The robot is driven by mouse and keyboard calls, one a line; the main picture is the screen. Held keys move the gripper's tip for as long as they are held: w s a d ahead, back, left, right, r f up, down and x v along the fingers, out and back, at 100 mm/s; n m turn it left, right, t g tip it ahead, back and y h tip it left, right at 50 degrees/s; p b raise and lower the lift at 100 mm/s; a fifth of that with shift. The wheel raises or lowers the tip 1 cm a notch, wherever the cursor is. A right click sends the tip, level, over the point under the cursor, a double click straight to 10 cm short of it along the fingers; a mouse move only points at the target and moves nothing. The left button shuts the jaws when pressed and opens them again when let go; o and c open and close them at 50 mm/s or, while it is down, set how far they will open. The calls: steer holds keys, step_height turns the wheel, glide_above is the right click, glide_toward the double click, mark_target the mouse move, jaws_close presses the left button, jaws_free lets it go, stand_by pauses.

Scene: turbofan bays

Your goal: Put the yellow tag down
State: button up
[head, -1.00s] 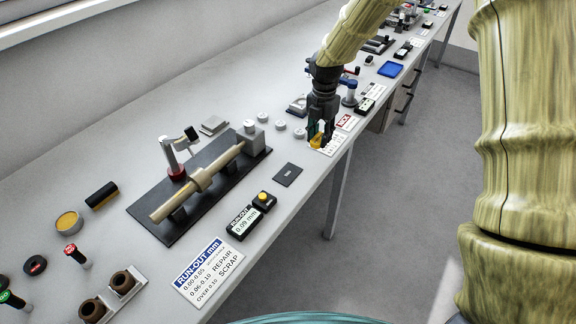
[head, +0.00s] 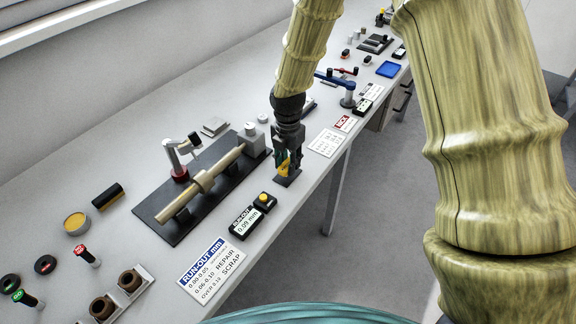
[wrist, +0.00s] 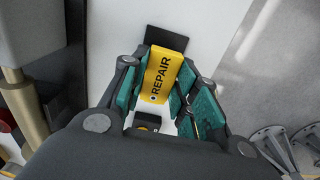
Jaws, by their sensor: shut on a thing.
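The yellow tag (wrist: 160,76), marked REPAIR, is held between the green-padded fingers of my gripper (wrist: 155,95) in the wrist view. In the head view my gripper (head: 287,163) points down at the bench's front part, with a bit of the yellow tag (head: 284,168) showing between the fingers. The small dark plate (head: 287,180) on the bench lies right below the tag, and its far part also shows beyond the tag in the wrist view (wrist: 166,38). I cannot tell whether the tag touches the plate.
The run-out fixture (head: 205,190) with its shaft stands left of my gripper. A gauge readout (head: 246,221) with a yellow button (head: 264,199) and a run-out card (head: 214,268) lie nearer. A white card (head: 327,143) lies to the right. The bench's front edge is close.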

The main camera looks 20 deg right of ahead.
steer(key=shift+f+p, duration=0.4)
steer(key=shift+f, duration=0.95)
steer(key=shift+f, duration=0.15)
steer(key=o, duration=0.9)
steer(key=shift+r+b, duration=1.55)
steer(key=shift+r, duration=4.65)
steer(key=shift+f, duration=0.1)
